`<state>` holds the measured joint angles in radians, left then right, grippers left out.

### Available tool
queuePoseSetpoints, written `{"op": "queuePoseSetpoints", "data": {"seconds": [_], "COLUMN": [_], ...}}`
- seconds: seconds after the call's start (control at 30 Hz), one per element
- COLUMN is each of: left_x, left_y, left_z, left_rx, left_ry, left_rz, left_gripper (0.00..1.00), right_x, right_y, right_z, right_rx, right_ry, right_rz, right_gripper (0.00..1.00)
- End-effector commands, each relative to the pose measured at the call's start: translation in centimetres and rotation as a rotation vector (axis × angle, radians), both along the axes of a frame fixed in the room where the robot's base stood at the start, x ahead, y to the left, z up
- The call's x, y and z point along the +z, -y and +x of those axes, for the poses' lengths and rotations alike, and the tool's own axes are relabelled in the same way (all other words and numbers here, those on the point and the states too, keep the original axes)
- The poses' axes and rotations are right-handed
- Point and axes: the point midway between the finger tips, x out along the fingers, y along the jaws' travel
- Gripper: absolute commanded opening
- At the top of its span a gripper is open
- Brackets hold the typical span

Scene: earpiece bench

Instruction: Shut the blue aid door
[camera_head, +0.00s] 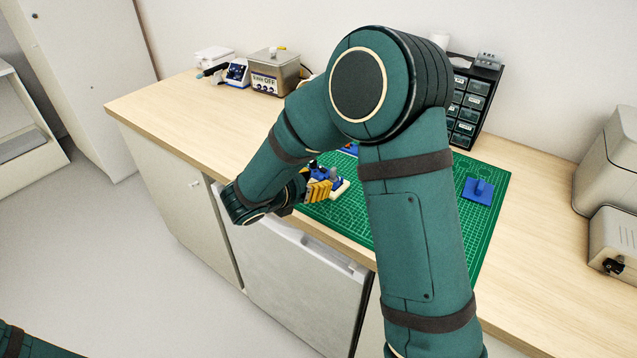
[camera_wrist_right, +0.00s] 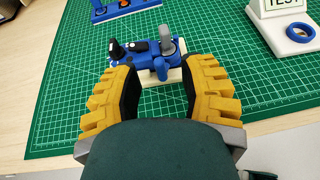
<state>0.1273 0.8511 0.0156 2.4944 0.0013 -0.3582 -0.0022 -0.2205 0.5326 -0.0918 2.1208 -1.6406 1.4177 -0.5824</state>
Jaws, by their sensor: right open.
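The blue aid (camera_wrist_right: 155,65) sits on a cream base on the green mat, with dark parts at its left and a grey upright piece at its right. It also shows partly in the head view (camera_head: 333,181), behind my right gripper. I cannot make out how far its door stands open. My right gripper (camera_wrist_right: 160,84) is open, its yellow ribbed fingers pointing at the aid from the near side, one finger to each side. I see nothing between them but mat and the aid's near edge. In the head view my right gripper (camera_head: 318,191) is low over the mat's front edge. My left gripper is out of view.
The green mat (camera_head: 488,225) covers the middle of the bench. A blue stand (camera_head: 478,191) is on its right part. A drawer cabinet (camera_head: 470,105) stands behind.

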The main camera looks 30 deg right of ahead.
Motion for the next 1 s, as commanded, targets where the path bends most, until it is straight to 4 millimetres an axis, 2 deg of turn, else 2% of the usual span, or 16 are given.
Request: {"op": "queuePoseSetpoints", "data": {"seconds": [0.2,0.5,0.53,0.6,0.67,1.0], "left_x": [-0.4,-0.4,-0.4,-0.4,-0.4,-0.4], "left_y": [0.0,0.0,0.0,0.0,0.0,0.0], "left_z": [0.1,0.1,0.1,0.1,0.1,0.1], "left_rx": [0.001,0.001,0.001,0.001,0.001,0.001], "left_ry": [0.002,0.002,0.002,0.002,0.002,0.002], "left_rz": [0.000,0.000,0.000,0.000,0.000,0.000], "left_gripper": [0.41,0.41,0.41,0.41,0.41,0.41], "right_x": [-0.7,-0.7,-0.7,-0.7,-0.7,-0.8], "right_y": [1.6,1.8,1.8,1.8,1.8,1.8], "right_z": [0.5,0.6,0.6,0.6,0.6,0.6], "right_rx": [-0.001,0.000,0.000,0.000,0.000,0.000], "right_ry": [0.002,0.001,0.001,0.001,0.001,0.000], "right_rz": [0.001,0.000,0.000,0.000,0.000,0.001], "right_gripper": [0.41,0.41,0.44,0.19,0.00,0.00]}}
